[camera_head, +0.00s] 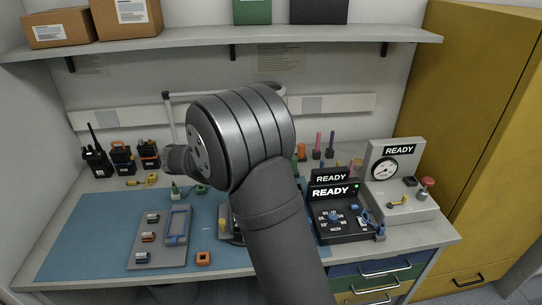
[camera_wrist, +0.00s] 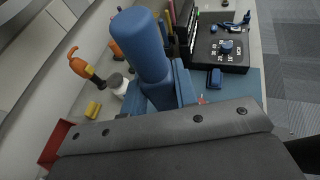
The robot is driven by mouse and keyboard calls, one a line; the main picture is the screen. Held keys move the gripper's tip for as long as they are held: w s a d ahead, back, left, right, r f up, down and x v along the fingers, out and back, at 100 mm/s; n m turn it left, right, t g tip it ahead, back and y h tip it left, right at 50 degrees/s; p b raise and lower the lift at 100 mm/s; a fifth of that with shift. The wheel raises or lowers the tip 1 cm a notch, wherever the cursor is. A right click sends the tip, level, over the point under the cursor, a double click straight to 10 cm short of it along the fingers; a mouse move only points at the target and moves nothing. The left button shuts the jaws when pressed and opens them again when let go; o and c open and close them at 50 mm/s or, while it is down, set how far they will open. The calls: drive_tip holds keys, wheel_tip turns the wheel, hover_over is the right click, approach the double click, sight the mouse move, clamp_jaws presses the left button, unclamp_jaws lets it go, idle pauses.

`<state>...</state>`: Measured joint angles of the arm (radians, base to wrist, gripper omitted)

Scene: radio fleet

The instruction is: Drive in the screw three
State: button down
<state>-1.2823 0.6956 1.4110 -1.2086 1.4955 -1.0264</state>
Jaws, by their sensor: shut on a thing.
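In the wrist view my gripper (camera_wrist: 168,95) is shut on a thick blue cylindrical handle (camera_wrist: 143,45), which looks like a driver's handle. The handle rises above the jaws. Its lower end is hidden by the jaws and my grey gripper body. In the head view my gripper is hidden behind my arm. A dark device in a fixture (camera_head: 226,222) shows only as a sliver at the left edge of my arm. I cannot make out screw three or any screw, nor whether the tool's tip touches one.
A grey tray (camera_head: 146,259) with small parts and a blue-framed piece lies left on the blue mat (camera_head: 80,235). Several radios (camera_head: 122,157) stand at the back left. A black READY box (camera_head: 343,228) and a gauge tester (camera_head: 408,207) stand right. An orange part (camera_head: 203,258) lies near the front.

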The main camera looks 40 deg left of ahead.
drive_tip(key=shift+s+a, duration=0.1)
drive_tip(key=shift+s, duration=0.3)
drive_tip(key=shift+s+f, duration=0.1)
drive_tip(key=shift+f, duration=2.55)
drive_tip(key=shift+f, duration=0.7)
idle(1.2)
drive_tip(key=shift+r, duration=0.1)
drive_tip(key=shift+r, duration=2.55)
